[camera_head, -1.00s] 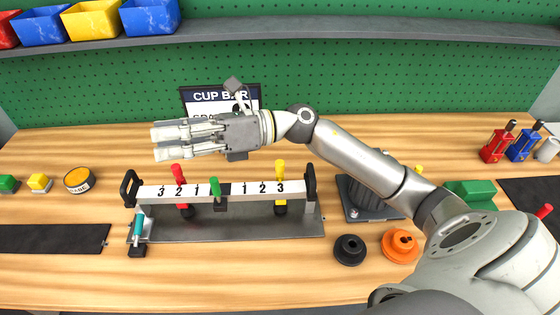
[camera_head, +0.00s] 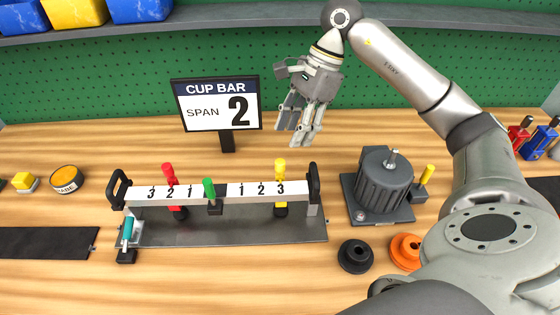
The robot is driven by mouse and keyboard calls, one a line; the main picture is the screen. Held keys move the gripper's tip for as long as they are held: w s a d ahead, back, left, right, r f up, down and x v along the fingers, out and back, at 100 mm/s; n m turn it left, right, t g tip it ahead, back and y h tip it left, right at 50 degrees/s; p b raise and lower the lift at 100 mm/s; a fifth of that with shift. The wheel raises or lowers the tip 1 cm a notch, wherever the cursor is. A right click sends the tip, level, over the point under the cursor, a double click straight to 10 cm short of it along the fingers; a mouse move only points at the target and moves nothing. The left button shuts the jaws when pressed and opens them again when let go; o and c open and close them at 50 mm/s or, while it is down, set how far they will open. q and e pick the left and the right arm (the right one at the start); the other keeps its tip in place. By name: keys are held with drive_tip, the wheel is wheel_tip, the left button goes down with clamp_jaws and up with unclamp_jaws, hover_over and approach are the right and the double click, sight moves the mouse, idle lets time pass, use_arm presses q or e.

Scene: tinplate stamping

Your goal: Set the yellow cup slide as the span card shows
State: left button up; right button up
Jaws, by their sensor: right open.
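The span card (camera_head: 217,105) stands behind the bar and reads "CUP BAR SPAN 2". The cup bar (camera_head: 228,190) is a white rail marked 3 2 1 on the left and 1 2 3 on the right. The yellow cup slide (camera_head: 280,168) stands behind the right-hand 3. The red slide (camera_head: 169,174) is by the left-hand 2, and a green-handled piece (camera_head: 209,188) is near the middle. My right gripper (camera_head: 301,126) is open and empty, pointing down above and behind the yellow slide, apart from it. My left gripper is out of view.
A grey motor-like unit (camera_head: 383,185) stands right of the bar, with black (camera_head: 355,256) and orange (camera_head: 405,250) round parts in front. Black handles rise at both bar ends. A teal-handled clamp (camera_head: 127,232) sits at front left. The front wood is mostly clear.

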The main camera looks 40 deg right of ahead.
sight(281, 161)
drive_tip(key=p+x, duration=0.1)
drive_tip(key=x, duration=0.8)
drive_tip(key=shift+a+f+p, duration=0.2)
drive_tip(key=shift+f+p, duration=0.15)
drive_tip(key=shift+p, duration=0.05)
clamp_jaws()
